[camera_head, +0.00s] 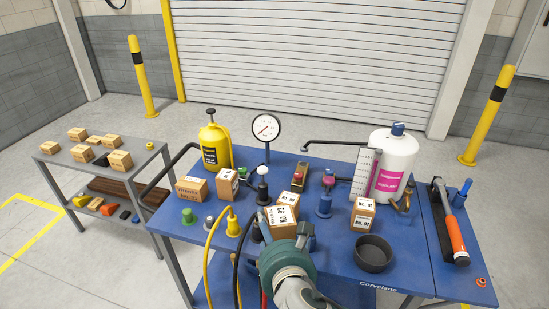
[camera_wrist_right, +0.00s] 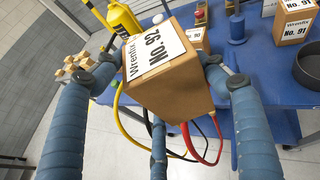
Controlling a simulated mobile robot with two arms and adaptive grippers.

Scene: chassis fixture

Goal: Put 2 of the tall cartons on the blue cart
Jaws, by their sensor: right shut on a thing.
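My right gripper (camera_head: 285,238) is shut on a brown carton (camera_head: 281,217) with a white label, above the front middle of the blue cart (camera_head: 330,250). In the right wrist view the carton (camera_wrist_right: 168,85) reads "No. 92", is tilted, and sits between the fingers of the right gripper (camera_wrist_right: 165,75). Other white-labelled cartons stand on the blue cart: one at the left (camera_head: 228,183), one behind the held carton (camera_head: 293,201), and one reading "No. 91" at the right (camera_head: 363,214). My left gripper is out of view.
A wider carton (camera_head: 192,189), a yellow sprayer (camera_head: 215,146), a gauge (camera_head: 266,128), a white bottle (camera_head: 393,168) and a dark round dish (camera_head: 373,253) crowd the blue cart. Several cartons lie on a grey cart (camera_head: 60,160) at left. Hoses hang at the front edge.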

